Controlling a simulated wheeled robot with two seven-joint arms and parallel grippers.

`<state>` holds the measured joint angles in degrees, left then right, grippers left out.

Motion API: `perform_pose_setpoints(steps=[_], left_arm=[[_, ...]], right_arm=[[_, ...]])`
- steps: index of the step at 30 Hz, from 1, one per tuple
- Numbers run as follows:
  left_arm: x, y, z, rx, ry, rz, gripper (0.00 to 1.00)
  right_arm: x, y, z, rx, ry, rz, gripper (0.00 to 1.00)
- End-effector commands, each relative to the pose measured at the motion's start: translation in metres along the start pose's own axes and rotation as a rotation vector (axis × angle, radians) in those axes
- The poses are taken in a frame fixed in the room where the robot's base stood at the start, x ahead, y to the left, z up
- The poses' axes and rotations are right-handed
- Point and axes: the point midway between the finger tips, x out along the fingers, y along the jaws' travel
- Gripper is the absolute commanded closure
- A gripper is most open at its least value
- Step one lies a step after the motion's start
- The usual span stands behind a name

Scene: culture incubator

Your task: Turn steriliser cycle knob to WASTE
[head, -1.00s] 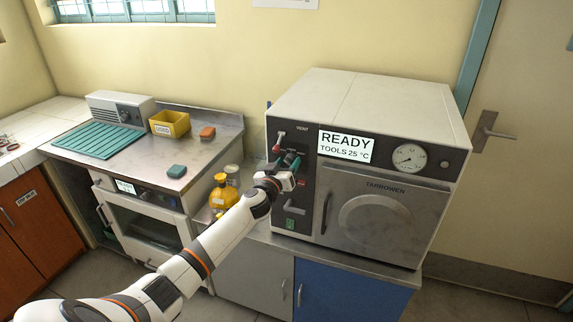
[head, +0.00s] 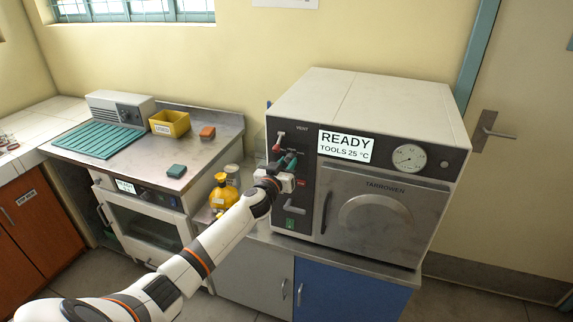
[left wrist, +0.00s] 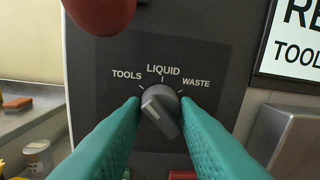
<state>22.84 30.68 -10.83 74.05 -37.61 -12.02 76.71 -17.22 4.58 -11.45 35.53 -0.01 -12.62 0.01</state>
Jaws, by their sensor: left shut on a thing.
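The steriliser (head: 370,125) is a white box with a dark front panel. Its cycle knob (left wrist: 161,112) is dark grey with a raised ridge, seen in the left wrist view under the labels TOOLS, LIQUID and WASTE. The ridge tilts from upper left to lower right, its upper end toward TOOLS. The display (head: 346,147) reads READY, TOOLS 25 °C. My left gripper (head: 288,161) is at the panel, its teal fingers (left wrist: 160,120) shut on the knob's two sides. In the head view the gripper hides the knob. My right gripper is out of view.
A red knob (left wrist: 103,12) sits just above the cycle knob, close to my fingers; a small red part shows below. The steriliser door handle (head: 326,212) is to the right. A yellow bottle (head: 222,194) stands left of the steriliser, near my forearm.

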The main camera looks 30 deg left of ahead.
Motion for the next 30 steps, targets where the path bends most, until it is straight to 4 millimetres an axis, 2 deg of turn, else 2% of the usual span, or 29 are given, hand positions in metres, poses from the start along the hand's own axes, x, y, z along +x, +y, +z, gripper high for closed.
perform_pose_setpoints(steps=[30], left_arm=[[0.0,-0.0008,0.0014,0.952,0.051,0.014,0.95]], right_arm=[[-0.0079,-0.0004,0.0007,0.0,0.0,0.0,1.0]])
